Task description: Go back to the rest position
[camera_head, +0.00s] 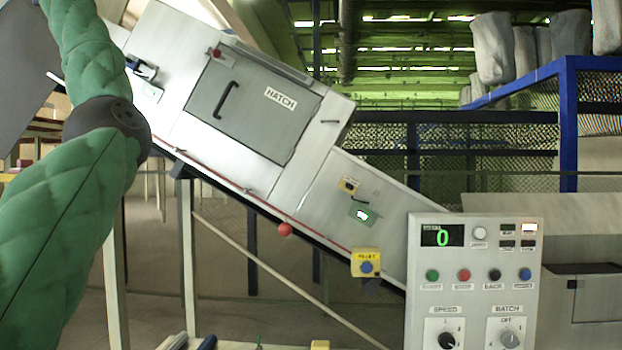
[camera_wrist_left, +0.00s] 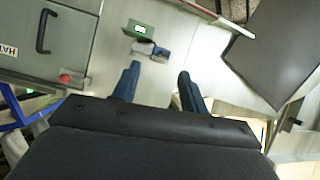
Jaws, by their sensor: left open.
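My left arm, in a green quilted sleeve with a dark joint, comes in from the left in the head view and crosses in front of the machine's upper end. My left gripper (camera_wrist_left: 158,90) shows in the left wrist view, its two dark blue fingers apart with nothing between them. The left gripper is not clearly seen in the head view.
The slanted machine (camera_head: 305,190) has a grey hatch door (camera_head: 245,115), a red ball knob (camera_head: 285,230) and a yellow switch box (camera_head: 366,263). A control panel (camera_head: 475,290) reads 0 at the lower right. Grey sacks (camera_head: 493,50) stand behind on a blue-railed platform.

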